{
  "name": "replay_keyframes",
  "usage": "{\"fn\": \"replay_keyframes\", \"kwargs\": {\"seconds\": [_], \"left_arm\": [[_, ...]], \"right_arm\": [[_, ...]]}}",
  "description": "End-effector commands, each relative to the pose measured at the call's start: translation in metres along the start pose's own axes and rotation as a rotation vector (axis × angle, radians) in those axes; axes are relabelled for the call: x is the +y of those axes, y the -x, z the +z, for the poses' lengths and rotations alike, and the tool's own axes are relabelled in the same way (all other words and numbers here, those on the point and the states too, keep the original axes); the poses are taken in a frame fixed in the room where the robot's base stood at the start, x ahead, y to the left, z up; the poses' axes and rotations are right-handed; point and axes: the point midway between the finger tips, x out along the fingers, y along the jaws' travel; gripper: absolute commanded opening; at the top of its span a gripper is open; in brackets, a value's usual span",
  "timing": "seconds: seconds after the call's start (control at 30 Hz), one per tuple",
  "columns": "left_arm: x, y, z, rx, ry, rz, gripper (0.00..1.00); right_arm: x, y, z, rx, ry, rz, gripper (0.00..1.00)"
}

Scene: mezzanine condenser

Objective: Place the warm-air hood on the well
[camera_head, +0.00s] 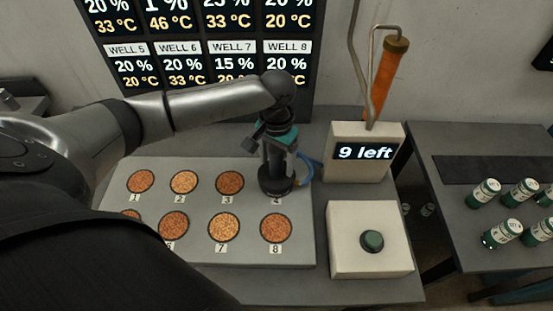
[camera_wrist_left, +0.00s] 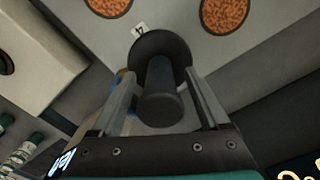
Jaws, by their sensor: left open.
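The black warm-air hood (camera_head: 276,186) stands upright at well 4 of the grey well plate (camera_head: 125,220), and the well's opening is hidden under it. In the left wrist view the hood (camera_wrist_left: 160,48) shows as a wide dark disc with a thick round handle. My left gripper (camera_head: 276,160) is above the plate, pointing down over the hood. In the left wrist view its two fingers (camera_wrist_left: 161,88) are open, one on each side of the handle, with visible gaps. My right gripper is not in view.
Other wells with orange-brown grains surround the hood. To the right stand a box reading "9 left" (camera_head: 362,153) and a green-button box (camera_head: 372,241). Green-and-white jars (camera_head: 487,193) stand on the right table. A display board (camera_head: 200,50) is behind.

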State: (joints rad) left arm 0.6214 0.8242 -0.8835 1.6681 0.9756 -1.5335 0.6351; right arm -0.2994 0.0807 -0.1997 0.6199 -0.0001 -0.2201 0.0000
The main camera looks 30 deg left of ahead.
Motion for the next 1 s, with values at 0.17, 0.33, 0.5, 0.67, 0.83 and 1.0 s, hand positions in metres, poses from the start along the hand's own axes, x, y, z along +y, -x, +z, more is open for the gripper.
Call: {"fn": "replay_keyframes", "kwargs": {"seconds": [0.17,0.33,0.5,0.67,0.83,1.0], "left_arm": [[0.0,0.018,-0.001,0.003,-0.001,0.002,0.78],[0.0,0.055,-0.001,0.004,-0.001,0.001,0.78],[0.0,0.091,-0.001,0.005,-0.001,0.001,0.78],[0.0,0.113,-0.001,0.003,0.001,0.001,0.78],[0.0,0.122,0.0,0.0,0.0,0.001,0.78],[0.0,0.123,0.0,0.0,0.001,0.001,0.78]], "right_arm": [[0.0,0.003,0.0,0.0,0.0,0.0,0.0],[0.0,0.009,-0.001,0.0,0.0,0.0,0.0],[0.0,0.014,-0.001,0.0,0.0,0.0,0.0],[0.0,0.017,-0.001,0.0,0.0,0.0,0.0],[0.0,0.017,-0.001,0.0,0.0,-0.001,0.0],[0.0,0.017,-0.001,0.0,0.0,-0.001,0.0]]}}
